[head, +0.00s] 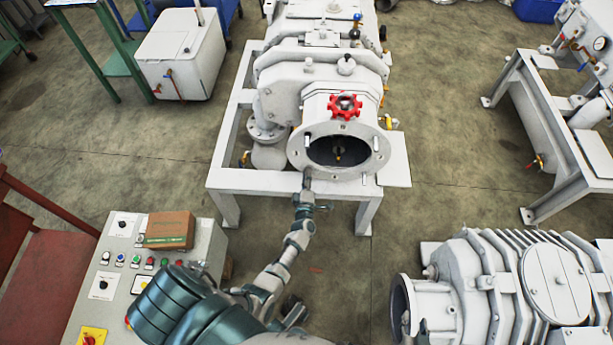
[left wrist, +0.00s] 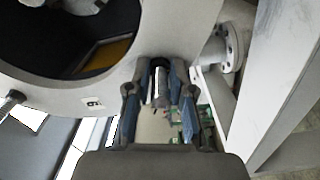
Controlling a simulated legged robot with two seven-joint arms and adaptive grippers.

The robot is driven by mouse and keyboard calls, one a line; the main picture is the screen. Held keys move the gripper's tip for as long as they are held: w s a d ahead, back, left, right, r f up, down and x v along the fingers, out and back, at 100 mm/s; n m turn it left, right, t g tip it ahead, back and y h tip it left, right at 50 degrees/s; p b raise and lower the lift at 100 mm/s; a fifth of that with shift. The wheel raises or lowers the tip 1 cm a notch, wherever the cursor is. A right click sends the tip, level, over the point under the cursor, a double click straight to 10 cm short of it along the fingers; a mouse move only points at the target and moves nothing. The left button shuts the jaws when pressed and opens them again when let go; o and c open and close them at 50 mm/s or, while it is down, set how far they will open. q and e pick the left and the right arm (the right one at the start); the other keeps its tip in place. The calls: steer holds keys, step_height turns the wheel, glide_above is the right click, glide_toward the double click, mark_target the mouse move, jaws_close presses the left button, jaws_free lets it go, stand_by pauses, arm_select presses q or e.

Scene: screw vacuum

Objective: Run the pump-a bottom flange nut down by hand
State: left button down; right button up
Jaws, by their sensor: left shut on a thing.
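The white pump's round front flange (head: 297,150) faces me in the head view, with short studs around its rim. My left gripper (head: 307,182) reaches up to the flange's lower left edge. In the left wrist view the flange (left wrist: 190,45) fills the top, with its dark opening at the upper left. There my left gripper (left wrist: 160,100) has a finger on each side of a small grey metal nut on its stud (left wrist: 160,88) at the flange's edge, and is shut on it. The fingers partly hide the nut and its threads. My right gripper is not in view.
A red handwheel (head: 345,106) sits above the flange opening. The pump stands on a white frame (head: 225,178). A control box (head: 102,262) carries a cardboard box (head: 170,230) at the lower left. A ribbed white pump (head: 480,270) lies at the lower right.

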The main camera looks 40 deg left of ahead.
arm_select(q)
steer(key=shift+s+d+f, duration=0.15)
steer(key=shift+d+f, duration=0.15)
steer(key=shift+f, duration=0.2)
steer(key=c, duration=1)
jaws_free()
steer(key=shift+r, duration=0.2)
steer(key=shift+a, duration=0.1)
steer(key=v, duration=1.2)
